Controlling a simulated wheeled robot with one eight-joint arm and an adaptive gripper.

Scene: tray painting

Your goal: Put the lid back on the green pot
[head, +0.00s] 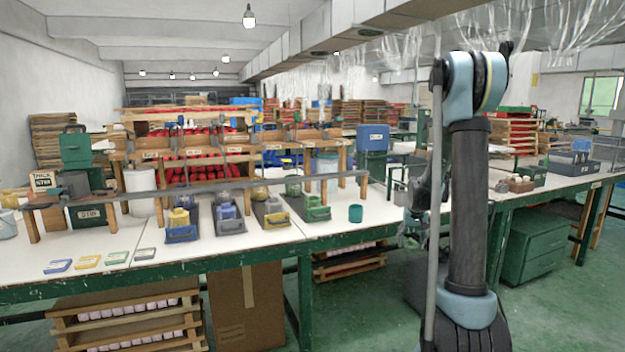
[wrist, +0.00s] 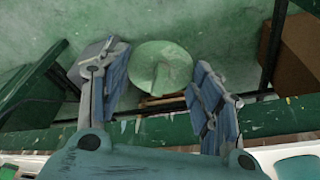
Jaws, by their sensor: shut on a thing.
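A small green pot (head: 355,213) stands upright on the white table, near its front edge and right of the row of trays. My gripper (head: 412,232) is right of the pot in the head view, partly behind my arm. In the wrist view my gripper (wrist: 162,90) has its fingers closed around a round green lid (wrist: 158,62), with a raised grip across its face. The lid hangs over the floor beyond the green table edge. A green rounded shape (wrist: 298,168) at the lower right corner may be the pot. I cannot make out the lid in the head view.
Blue (head: 181,233), grey (head: 230,226) and green (head: 317,213) trays stand left of the pot under a wooden rack. Coloured cards (head: 88,261) lie at the front left. Another table (head: 545,182) stands at the right. The tabletop around the pot is clear.

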